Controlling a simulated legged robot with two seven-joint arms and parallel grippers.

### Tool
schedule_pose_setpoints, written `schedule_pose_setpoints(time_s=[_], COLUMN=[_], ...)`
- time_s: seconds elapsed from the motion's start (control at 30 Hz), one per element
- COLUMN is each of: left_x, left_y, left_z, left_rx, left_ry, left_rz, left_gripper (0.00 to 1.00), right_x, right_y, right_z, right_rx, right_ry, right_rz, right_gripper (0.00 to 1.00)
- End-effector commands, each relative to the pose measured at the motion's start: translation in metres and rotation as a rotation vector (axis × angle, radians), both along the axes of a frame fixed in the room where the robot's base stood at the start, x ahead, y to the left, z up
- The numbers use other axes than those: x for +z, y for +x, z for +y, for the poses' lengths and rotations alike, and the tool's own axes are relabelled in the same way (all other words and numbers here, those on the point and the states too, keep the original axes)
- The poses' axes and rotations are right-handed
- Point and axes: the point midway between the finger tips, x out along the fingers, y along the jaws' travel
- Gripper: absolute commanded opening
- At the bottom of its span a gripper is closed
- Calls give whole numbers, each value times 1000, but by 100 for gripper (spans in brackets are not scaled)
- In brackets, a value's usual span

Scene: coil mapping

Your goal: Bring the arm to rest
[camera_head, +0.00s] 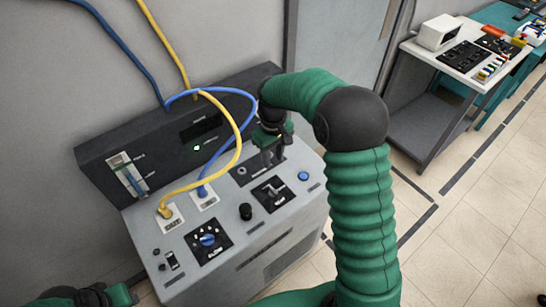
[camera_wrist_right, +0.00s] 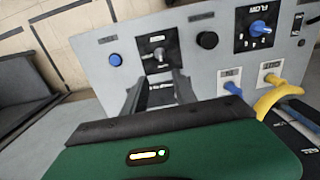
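My right arm, with a green ribbed sleeve, rises on the right of the head view and bends left over a grey control console (camera_head: 230,258). My right gripper (camera_head: 273,157) points down over the back part of the panel. In the wrist view its two dark fingers (camera_wrist_right: 158,92) are apart, with bare panel and part of a switch plate between them, so it is open and empty. Whether the fingertips touch the panel is unclear.
A blue cable (camera_head: 222,150) and a yellow cable (camera_head: 239,140) loop from panel sockets close left of my right gripper. The panel also has a black switch (camera_head: 273,192), a blue button (camera_head: 303,176) and a blue knob (camera_head: 208,240).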

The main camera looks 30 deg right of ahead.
Motion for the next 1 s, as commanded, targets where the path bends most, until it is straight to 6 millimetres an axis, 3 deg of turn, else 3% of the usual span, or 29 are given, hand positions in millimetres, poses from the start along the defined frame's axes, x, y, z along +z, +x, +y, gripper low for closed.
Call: schedule_pose_setpoints(time_s=[0.47, 0.57, 0.7, 0.8, 0.9, 1.0], left_x=[0, 0, 0, 0, 0, 0], left_y=[0, 0, 0, 0, 0, 0], left_z=[0, 0, 0, 0, 0, 0], left_rx=[0, 0, 0, 0, 0, 0], left_ry=[0, 0, 0, 0, 0, 0], left_rz=[0, 0, 0, 0, 0, 0], left_gripper=[36, 36, 36, 36, 36, 36], right_x=[2, 3, 0, -6, -12, -15], right_y=[-4, -23, -78, -121, -150, -162], right_z=[6, 30, 76, 99, 110, 115], right_rx=[0, -3, -29, -57, -82, -93], right_ry=[-3, -13, -18, -8, 3, 11], right_rz=[-8, -39, -125, -182, -219, -232], right_gripper=[34, 34, 34, 34, 34, 34])
